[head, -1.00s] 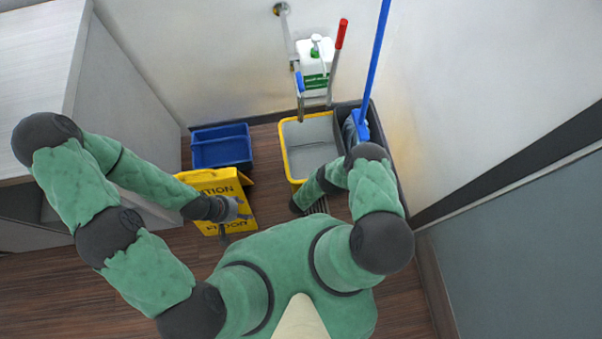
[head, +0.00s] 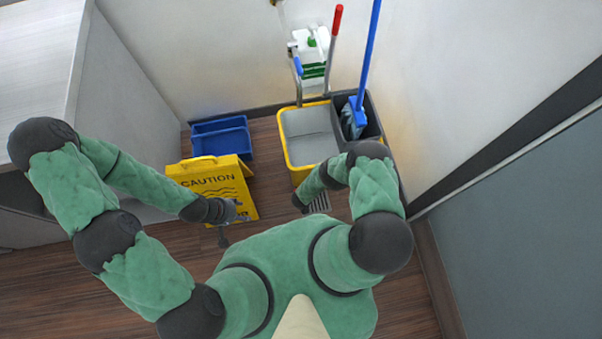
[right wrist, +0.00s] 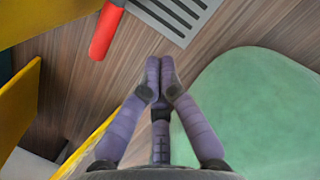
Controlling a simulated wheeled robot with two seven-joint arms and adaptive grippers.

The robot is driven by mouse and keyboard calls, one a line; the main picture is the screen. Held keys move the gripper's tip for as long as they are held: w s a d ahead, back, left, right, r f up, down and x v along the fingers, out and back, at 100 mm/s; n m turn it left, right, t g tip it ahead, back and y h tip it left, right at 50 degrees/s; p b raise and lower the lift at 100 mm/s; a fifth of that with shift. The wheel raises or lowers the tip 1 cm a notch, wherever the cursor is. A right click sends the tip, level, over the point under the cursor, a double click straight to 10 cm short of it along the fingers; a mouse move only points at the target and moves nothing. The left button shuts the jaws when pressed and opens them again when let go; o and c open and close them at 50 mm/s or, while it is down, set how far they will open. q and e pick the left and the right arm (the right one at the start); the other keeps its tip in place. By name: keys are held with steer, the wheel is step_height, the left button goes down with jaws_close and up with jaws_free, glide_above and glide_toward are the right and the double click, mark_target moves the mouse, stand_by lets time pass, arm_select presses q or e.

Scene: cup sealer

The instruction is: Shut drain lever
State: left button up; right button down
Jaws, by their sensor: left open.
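A red cylindrical handle end (right wrist: 107,30), which looks like the drain lever, shows at the top of the right wrist view. My right gripper (right wrist: 157,62) has its fingertips together with nothing visible between them. It is apart from the red handle, below and right of it in that view. The lever cannot be made out in the head view, where my right arm covers the area before the yellow mop bucket (head: 287,150). My left gripper (head: 232,222) is open and empty, over or against the lower part of the yellow caution sign (head: 205,168); contact is unclear.
A slotted floor grate (head: 320,203) lies before the bucket; it also shows in the right wrist view (right wrist: 170,14). A blue tub (head: 222,140) stands left of the bucket. A dark bin (head: 372,120) with a blue-handled mop (head: 370,50) stands right. Walls close in behind and right.

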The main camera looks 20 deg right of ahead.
steer(key=d+p+v, duration=0.1)
steer(key=p+v, duration=0.5)
steer(key=v, duration=0.4)
steer(key=shift+s, duration=0.3)
